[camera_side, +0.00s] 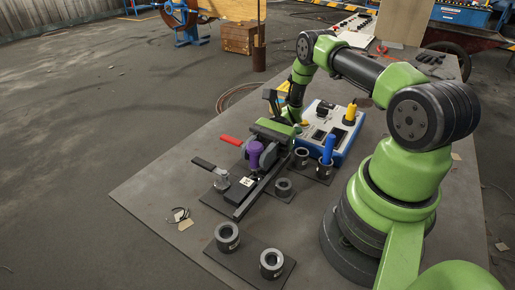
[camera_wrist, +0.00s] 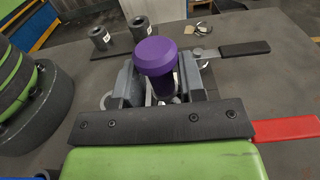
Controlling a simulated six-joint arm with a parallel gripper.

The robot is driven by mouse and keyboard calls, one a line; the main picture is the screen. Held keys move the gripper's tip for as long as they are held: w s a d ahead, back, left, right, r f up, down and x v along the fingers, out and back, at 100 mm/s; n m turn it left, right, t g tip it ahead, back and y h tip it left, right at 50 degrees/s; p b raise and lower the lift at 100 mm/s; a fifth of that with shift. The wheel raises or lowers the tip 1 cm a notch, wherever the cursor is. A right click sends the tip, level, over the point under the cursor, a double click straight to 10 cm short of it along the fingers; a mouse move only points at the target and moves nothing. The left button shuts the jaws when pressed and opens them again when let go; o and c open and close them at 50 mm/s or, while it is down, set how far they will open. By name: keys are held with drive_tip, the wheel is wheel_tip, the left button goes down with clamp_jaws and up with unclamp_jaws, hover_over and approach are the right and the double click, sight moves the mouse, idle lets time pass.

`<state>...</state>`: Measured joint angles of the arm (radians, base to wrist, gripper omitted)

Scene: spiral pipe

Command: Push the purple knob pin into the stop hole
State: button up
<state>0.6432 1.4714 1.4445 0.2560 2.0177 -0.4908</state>
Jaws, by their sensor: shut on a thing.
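The purple knob pin (camera_side: 254,150) stands upright in my gripper (camera_side: 259,160), over the dark fixture (camera_side: 243,205) on the table. In the wrist view the pin's wide round head (camera_wrist: 155,50) sits above the grey fingers, and its narrower stem is between them. My gripper (camera_wrist: 160,85) is shut on the stem. The pin's lower end and the stop hole are hidden behind the fingers and the head, so I cannot tell whether the pin is in the hole.
A red-handled lever (camera_side: 232,140) and a black-handled clamp (camera_side: 206,164) are beside the fixture. Grey pipe collars (camera_side: 228,232) stand on a dark plate in front. A blue-handled tool (camera_side: 328,147) and a control box (camera_side: 345,140) are to the right.

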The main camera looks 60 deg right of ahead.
drive_tip(key=shift+f, duration=0.5)
idle(0.9)
drive_tip(key=shift+s+d, duration=0.1)
drive_tip(key=shift+s, duration=0.25)
idle(1.4)
